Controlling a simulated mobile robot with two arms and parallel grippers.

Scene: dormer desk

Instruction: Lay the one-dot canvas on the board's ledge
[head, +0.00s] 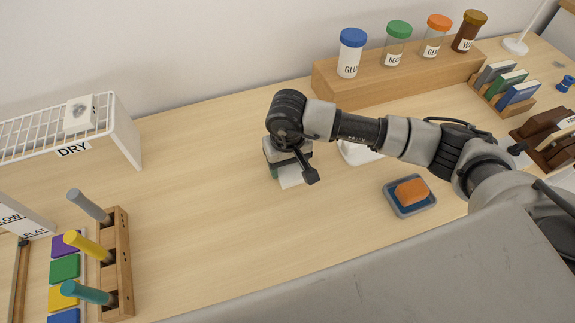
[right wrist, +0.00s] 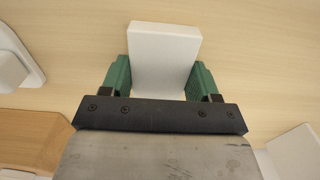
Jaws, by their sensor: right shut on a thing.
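My right gripper (right wrist: 160,78), with green finger pads, is shut on a plain white block-like canvas (right wrist: 163,50). In the head view the gripper (head: 285,160) is over the middle of the desk, and the canvas (head: 291,178) shows partly below it. No dot shows on its visible faces; I cannot tell whether it touches the desk. Another white canvas (head: 80,114) with a grey smudge lies on the white wire rack (head: 125,133) marked DRY at left. I cannot pick out the board's ledge for certain; a white panel (head: 22,216) with part-cut lettering stands at the left edge. My left gripper is not in view.
A wooden peg stand (head: 118,255) with three rods stands front left beside coloured squares (head: 64,267). A wooden shelf (head: 335,91) with lidded jars is at the back. A blue tray (head: 416,208) with an orange sponge (head: 411,191) lies right. The desk's middle left is clear.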

